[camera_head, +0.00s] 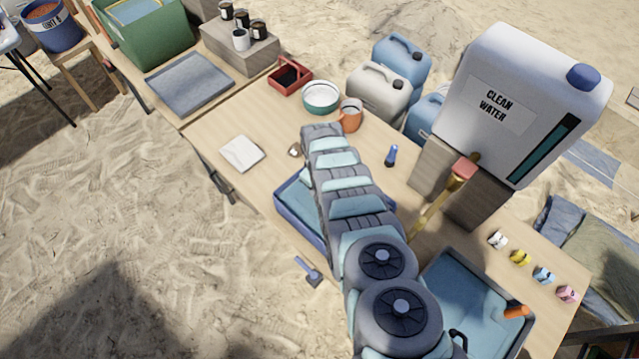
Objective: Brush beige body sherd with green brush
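My arm reaches across the table from the bottom of the view and covers much of its middle. My gripper does not show; it is hidden behind the arm's links. A small brown and pale piece (295,150) lies by the arm's far end; it is too small to tell whether it is the beige body sherd. I cannot make out a green brush. A small blue object (391,155) stands or lies right of the arm. A blue-handled tool (308,270) shows at the table's near edge.
A blue tray (284,207) lies partly under my arm. A blue basin (428,268) with an orange-handled item (516,312) is at lower right. A large water container (520,100) stands on a block.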

